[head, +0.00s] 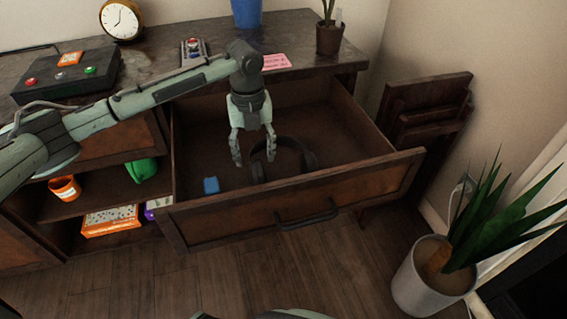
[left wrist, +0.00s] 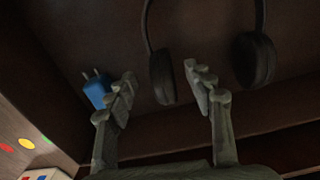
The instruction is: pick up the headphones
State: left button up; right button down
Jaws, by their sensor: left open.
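Black headphones (head: 284,156) lie in an open wooden drawer (head: 340,196), near its front wall. My left gripper (head: 254,160) points down into the drawer, just above and beside the headphones. Its fingers are apart with nothing between them, and one finger overlaps the headphones in the head view. In the left wrist view the headphones (left wrist: 254,60) are beyond the fingertips, with one ear cup just past the gap of my left gripper (left wrist: 160,88) and the other to its right. The headband's top is cut off there. My right gripper is not in view.
A blue plug (head: 211,185) lies in the drawer left of the headphones, and shows near the left finger in the wrist view (left wrist: 96,88). The drawer walls enclose the gripper. A clock (head: 121,19), a control box (head: 68,77) and a small pot (head: 329,38) stand on the top.

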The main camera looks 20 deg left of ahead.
pick_arm(q)
notch_tip(320, 180, down, 5)
jog(key=shift+r, duration=0.1)
jog(key=shift+r, duration=0.1)
grip_shut()
dwell(0.3)
